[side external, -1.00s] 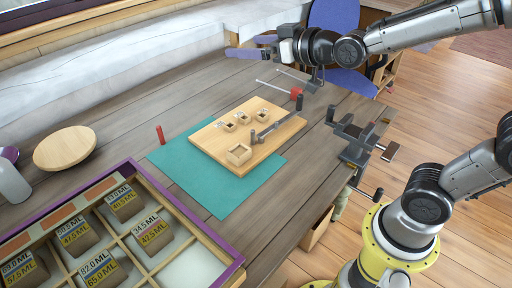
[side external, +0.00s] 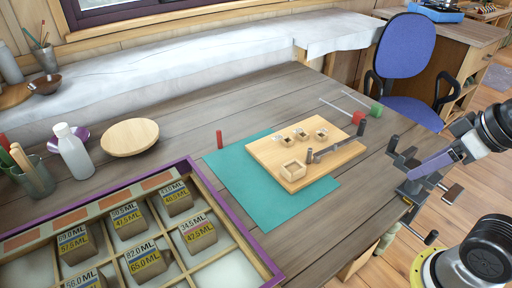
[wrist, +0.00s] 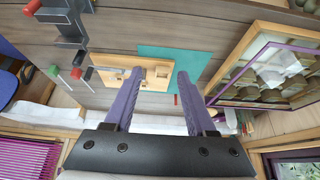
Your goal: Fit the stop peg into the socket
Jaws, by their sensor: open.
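A small red peg (side external: 219,139) stands upright on the grey table at the left edge of the teal mat (side external: 270,205). A light wooden board (side external: 330,165) lies partly on the mat. It carries several small square sockets (side external: 301,134), a larger open square box (side external: 293,170) and a grey lever (side external: 328,152); which socket suits the peg I cannot tell. My gripper (side external: 428,172) is at the right, well away from the peg. In the wrist view its purple fingers (wrist: 158,78) are apart with nothing between them.
A dark vise (side external: 408,160) is at the table's right edge, close to my gripper in the picture. Two rods with red (side external: 358,117) and green (side external: 376,110) ends lie behind the board. A purple-rimmed compartment tray (side external: 235,225) fills the front left.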

